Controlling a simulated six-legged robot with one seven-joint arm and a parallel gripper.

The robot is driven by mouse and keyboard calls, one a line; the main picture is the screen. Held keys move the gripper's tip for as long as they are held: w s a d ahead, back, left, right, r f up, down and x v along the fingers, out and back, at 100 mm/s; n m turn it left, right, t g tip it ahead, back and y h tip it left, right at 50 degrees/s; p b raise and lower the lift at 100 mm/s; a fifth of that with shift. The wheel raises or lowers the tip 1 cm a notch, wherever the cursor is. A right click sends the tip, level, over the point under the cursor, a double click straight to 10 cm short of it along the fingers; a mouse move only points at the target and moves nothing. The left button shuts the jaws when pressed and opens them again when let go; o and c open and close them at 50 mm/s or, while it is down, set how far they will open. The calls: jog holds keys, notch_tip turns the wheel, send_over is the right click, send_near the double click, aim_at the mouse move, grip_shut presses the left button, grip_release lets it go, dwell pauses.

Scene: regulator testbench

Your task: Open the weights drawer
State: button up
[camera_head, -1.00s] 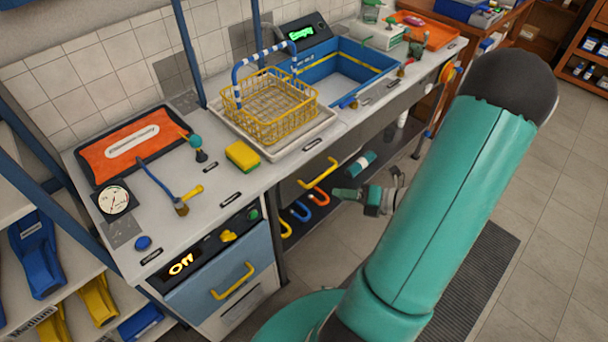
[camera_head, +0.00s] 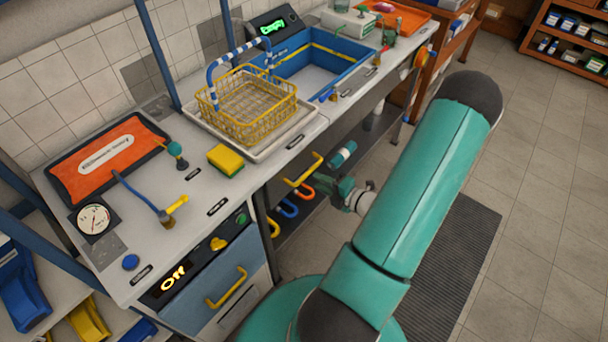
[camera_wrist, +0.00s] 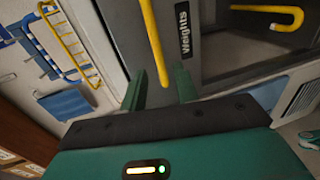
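The weights drawer's grey front, with its "weights" label (camera_wrist: 183,30), fills the upper middle of the wrist view. Its yellow bar handle (camera_wrist: 153,40) is left of the label, and the handle also shows under the counter in the head view (camera_head: 303,170). The drawer looks shut in the head view. In the head view my gripper (camera_head: 332,190) is close to the right of the handle.
Yellow, blue and orange hooks (camera_head: 289,207) hang below the drawer. A blue drawer with a yellow handle (camera_head: 227,287) is at the left. The counter above carries a yellow wire basket (camera_head: 250,105) and a blue sink (camera_head: 335,62). Open floor lies to the right.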

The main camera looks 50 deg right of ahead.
aim_at(305, 174)
jog(key=x, duration=0.6)
jog(key=shift+w+a, duration=0.1)
jog(key=shift+w, duration=0.2)
grip_shut()
